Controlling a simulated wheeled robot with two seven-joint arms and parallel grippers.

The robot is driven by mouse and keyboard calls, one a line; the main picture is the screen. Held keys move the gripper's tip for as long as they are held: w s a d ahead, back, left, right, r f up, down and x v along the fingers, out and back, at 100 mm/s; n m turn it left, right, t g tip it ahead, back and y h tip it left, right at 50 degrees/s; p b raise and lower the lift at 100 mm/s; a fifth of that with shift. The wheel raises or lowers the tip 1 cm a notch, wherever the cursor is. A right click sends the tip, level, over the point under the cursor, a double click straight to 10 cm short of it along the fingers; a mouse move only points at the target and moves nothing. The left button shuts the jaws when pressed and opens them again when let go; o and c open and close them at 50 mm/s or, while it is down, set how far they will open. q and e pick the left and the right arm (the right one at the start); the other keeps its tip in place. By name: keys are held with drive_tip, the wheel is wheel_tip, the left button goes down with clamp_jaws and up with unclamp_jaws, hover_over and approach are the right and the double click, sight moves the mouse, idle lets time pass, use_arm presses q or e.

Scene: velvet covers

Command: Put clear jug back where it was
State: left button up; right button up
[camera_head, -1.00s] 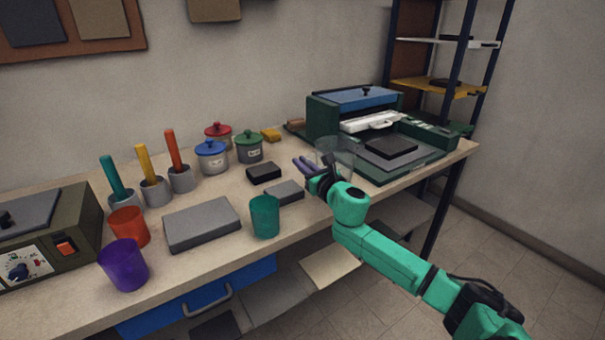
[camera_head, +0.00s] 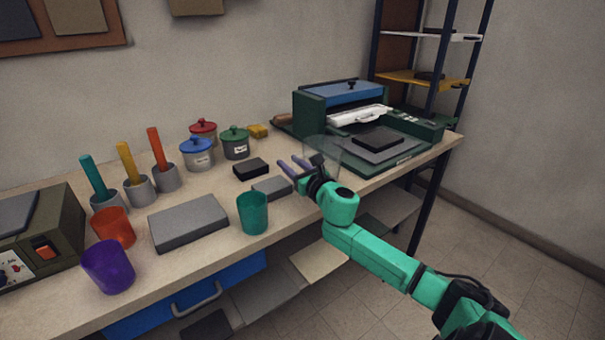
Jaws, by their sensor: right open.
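The clear jug (camera_head: 322,150) is see-through and faint. It appears to stand upright on the workbench, just in front of the green machine, and its lower part is hidden behind my right gripper. My right gripper (camera_head: 288,168) is open, with its purple-grey fingers pointing left over the bench beside the jug. I see nothing between the fingers. Whether the gripper touches the jug is hard to tell. My left gripper is out of view.
A grey block (camera_head: 272,187) and a black block (camera_head: 251,168) lie left of the gripper. A teal cup (camera_head: 252,213), a grey slab (camera_head: 188,224), an orange cup (camera_head: 113,228) and a purple cup (camera_head: 108,267) stand along the front. Lidded pots (camera_head: 197,153) stand behind.

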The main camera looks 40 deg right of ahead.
drive_tip(key=s, duration=1.1)
drive_tip(key=shift+a, duration=0.45)
drive_tip(key=shift+s, duration=0.1)
